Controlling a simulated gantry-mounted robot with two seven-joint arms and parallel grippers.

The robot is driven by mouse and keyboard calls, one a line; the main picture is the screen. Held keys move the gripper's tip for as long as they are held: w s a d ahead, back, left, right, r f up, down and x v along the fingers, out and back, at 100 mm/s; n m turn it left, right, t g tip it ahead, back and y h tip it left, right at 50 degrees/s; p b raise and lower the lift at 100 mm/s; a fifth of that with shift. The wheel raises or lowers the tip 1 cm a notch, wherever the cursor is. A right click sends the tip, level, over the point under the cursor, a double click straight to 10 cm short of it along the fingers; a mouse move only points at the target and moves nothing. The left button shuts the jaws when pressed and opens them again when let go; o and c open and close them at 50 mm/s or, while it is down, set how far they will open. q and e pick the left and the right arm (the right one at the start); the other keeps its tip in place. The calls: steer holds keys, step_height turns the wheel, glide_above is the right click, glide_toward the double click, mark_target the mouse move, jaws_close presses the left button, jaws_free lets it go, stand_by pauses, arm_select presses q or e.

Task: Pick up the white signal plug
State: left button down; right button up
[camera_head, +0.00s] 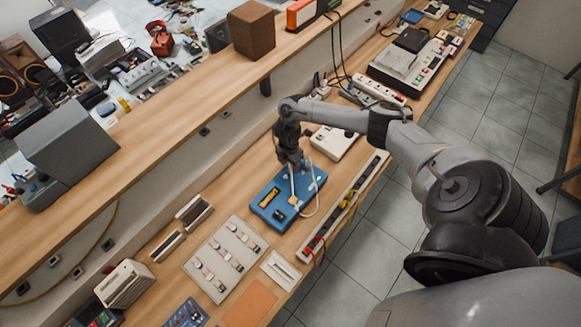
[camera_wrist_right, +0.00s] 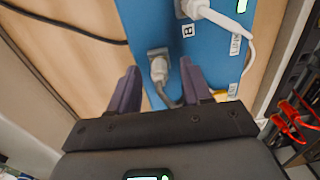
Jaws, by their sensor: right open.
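A blue board (camera_head: 283,182) lies on the workbench under my right gripper (camera_head: 291,160); it also shows in the right wrist view (camera_wrist_right: 213,62). The gripper is open, and I cannot tell whether a finger touches the plug. A second white plug (camera_wrist_right: 196,9) with a white cable sits higher up, near a "B" label. My left gripper is not in view.
A long strip with red leads (camera_head: 345,205) lies right of the board. A white box (camera_head: 334,142) stands behind it. A grey panel (camera_head: 225,258) lies in front, left. A raised wooden shelf (camera_head: 180,118) runs along the bench's left. A dark cable (camera_wrist_right: 62,24) passes beside the board.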

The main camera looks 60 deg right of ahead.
steer(key=shift+f, duration=0.75)
steer(key=shift+c, duration=0.2)
jaws_close()
steer(key=shift+r, duration=0.1)
